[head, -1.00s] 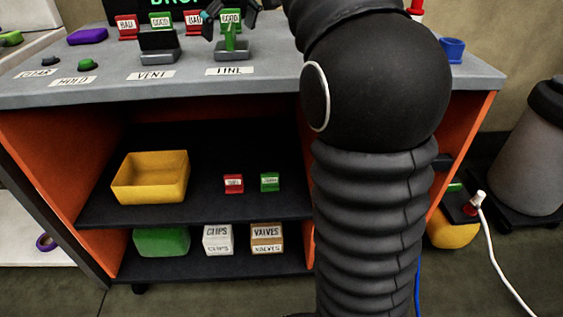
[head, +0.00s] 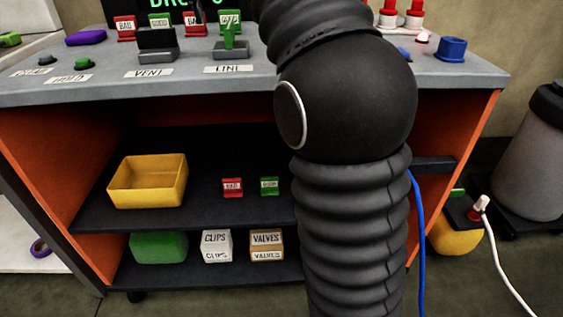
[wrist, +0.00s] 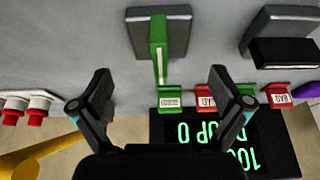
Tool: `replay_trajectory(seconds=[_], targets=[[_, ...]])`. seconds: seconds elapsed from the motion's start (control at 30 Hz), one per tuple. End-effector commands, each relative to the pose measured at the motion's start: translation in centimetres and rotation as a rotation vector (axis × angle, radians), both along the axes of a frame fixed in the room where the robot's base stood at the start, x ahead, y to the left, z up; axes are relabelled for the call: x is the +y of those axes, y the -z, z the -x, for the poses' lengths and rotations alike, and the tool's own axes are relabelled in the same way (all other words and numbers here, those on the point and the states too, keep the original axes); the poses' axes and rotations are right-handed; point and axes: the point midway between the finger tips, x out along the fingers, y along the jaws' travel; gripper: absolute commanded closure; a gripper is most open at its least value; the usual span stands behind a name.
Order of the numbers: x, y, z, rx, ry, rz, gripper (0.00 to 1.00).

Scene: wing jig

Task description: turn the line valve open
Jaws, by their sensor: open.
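The line valve has a green handle (head: 230,38) on a grey base (head: 231,54), behind the LINE label (head: 228,69) on the bench top. In the wrist view the green handle (wrist: 159,48) runs from its grey base (wrist: 175,20) towards the display. My gripper (wrist: 160,74) is open and empty. Its fingers appear to either side of the handle's display-side end in the picture, with wide gaps; the height between them cannot be told. In the head view my gripper is out of sight, and my arm covers part of the bench.
The vent valve with a black handle (head: 156,40) stands left of the line valve. Red and green cards (wrist: 205,97) stand close behind, before the display (wrist: 225,150). Red-and-white pieces (head: 413,14) and a blue cup (head: 451,49) are at the right.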

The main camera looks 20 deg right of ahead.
Motion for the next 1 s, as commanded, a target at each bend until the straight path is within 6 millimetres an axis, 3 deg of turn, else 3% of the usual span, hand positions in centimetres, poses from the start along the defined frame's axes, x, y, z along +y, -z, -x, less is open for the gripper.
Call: replay_trajectory(seconds=[0.1, 0.53, 1.0], targets=[[0.3, -2.3, 0.7, -0.001, -0.002, 0.0, 0.0], [1.1, -8.5, 3.1, -0.001, -0.004, 0.001, 0.0], [1.3, -10.4, 4.3, 0.002, -0.008, 0.002, 0.0]])
